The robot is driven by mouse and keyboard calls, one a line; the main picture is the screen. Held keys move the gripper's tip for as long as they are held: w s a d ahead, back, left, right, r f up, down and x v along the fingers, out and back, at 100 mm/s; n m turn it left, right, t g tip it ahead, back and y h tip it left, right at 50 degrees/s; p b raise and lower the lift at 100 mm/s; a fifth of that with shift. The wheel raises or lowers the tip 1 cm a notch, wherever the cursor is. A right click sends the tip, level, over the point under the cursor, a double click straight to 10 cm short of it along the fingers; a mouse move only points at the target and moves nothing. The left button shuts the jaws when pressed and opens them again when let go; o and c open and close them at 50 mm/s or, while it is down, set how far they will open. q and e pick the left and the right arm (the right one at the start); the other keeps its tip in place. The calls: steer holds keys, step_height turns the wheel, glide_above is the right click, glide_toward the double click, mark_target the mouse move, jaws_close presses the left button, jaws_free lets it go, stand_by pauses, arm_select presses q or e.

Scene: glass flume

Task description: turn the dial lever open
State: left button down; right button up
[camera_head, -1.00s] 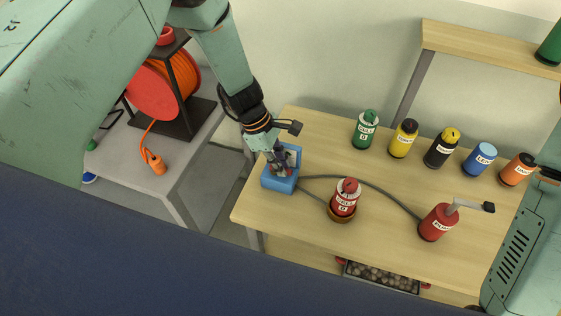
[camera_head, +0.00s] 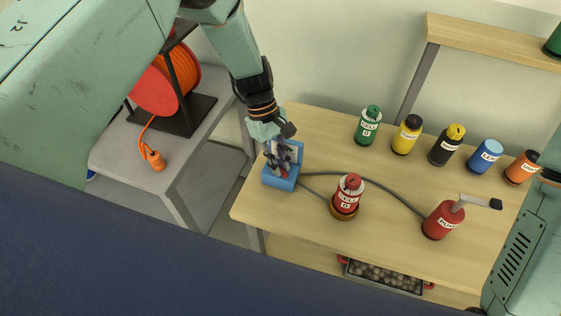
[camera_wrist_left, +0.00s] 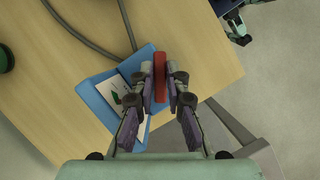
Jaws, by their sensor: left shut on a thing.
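The dial lever is a red bar (camera_wrist_left: 160,77) on a blue dial unit (camera_wrist_left: 98,84) with a white label plate. In the wrist view the bar stands between the two fingers of my left gripper (camera_wrist_left: 161,82), which is shut on it. In the head view the blue dial unit (camera_head: 279,182) sits at the table's left edge, and my left gripper (camera_head: 277,160) reaches down onto it, hiding most of the lever. At the right edge of the head view only a dark bit of my right gripper (camera_head: 549,175) shows.
A hose runs from the dial unit past a red cell (camera_head: 346,196) in a round base to a red pump (camera_head: 443,220). Several coloured canisters, including a green one (camera_head: 368,127), line the back. An orange cable reel (camera_head: 170,83) stands on a grey table at left.

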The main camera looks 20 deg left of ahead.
arm_select(q)
steer(key=m, duration=0.2)
steer(key=m+g+y+b, duration=0.1)
steer(key=m, duration=0.2)
steer(key=shift+s+a+m+y, duration=0.15)
steer(key=shift+a+m+y, duration=0.15)
steer(key=shift+s+a+r+m+g+y+b, duration=0.15)
steer(key=shift+m+y, duration=0.1)
steer(key=shift+m, duration=0.5)
steer(key=shift+w+a+f+m+g+y+b, duration=0.1)
steer(key=shift+m+y, duration=0.2)
steer(key=shift+m, duration=0.4)
steer(key=shift+s+a+r+m+g+y+b, duration=0.15)
steer(key=shift+m+y, duration=0.1)
steer(key=shift+m, duration=0.5)
steer(key=shift+w+f, duration=0.1)
steer(key=c, duration=1.6)
jaws_free()
steer(key=v, duration=1.2)
steer(key=shift+f, duration=0.1)
